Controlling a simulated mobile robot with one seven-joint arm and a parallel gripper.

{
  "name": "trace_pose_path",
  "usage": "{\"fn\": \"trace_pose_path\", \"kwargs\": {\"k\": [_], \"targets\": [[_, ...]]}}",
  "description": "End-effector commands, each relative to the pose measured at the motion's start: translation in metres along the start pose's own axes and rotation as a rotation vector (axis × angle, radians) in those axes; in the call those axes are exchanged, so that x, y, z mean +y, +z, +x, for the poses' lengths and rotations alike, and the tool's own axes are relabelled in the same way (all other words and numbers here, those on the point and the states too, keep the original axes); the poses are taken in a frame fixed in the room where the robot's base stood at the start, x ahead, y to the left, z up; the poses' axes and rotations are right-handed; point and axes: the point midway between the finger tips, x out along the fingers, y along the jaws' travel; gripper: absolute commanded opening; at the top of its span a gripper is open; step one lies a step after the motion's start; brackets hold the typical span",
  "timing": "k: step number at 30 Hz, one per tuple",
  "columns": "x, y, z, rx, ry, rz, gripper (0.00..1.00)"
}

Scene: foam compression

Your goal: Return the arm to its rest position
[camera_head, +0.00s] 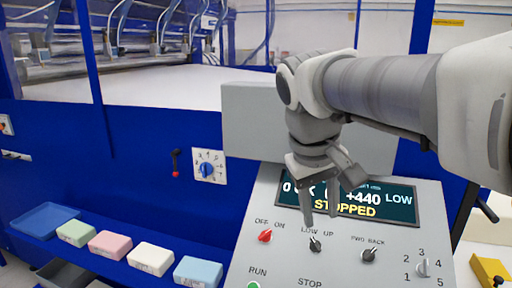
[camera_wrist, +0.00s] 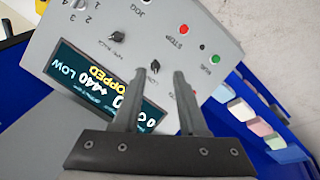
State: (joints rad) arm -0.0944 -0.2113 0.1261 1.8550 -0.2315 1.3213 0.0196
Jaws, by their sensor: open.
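My gripper (camera_head: 320,212) hangs over the upper part of the grey control panel (camera_head: 300,245), its fingers pointing down at the panel face. The fingers are apart with nothing between them, and they also show in the wrist view (camera_wrist: 157,75). The panel's display (camera_head: 385,204) reads "+440", "LOW" and "STOPPED"; my gripper covers part of it. A red OFF/ON knob (camera_head: 265,236) lies left of the fingers. A black LOW/UP knob (camera_head: 315,244) sits just below the fingertips. I cannot tell whether the fingers touch the panel.
Foam blocks in green (camera_head: 76,233), pink (camera_head: 110,245), white (camera_head: 151,259) and blue (camera_head: 198,272) line a blue ledge beside a blue tray (camera_head: 43,221). A FWD/BACK knob (camera_head: 369,255) and a numbered selector (camera_head: 423,267) stand out from the panel. A blue machine frame (camera_head: 130,150) rises behind.

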Motion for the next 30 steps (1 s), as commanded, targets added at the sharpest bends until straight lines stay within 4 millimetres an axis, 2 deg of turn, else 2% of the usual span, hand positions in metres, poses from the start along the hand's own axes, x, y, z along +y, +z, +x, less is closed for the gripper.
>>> {"fn": "trace_pose_path", "kwargs": {"k": [1,6,13,18,30], "targets": [[0.001,0.017,0.003,0.027,-0.013,0.026,0.42],[-0.002,0.064,0.021,0.120,-0.071,0.117,0.42],[-0.013,0.114,0.052,0.233,-0.139,0.232,0.42],[-0.019,0.130,0.065,0.277,-0.164,0.279,0.42],[-0.020,0.133,0.068,0.285,-0.169,0.287,0.42]]}}
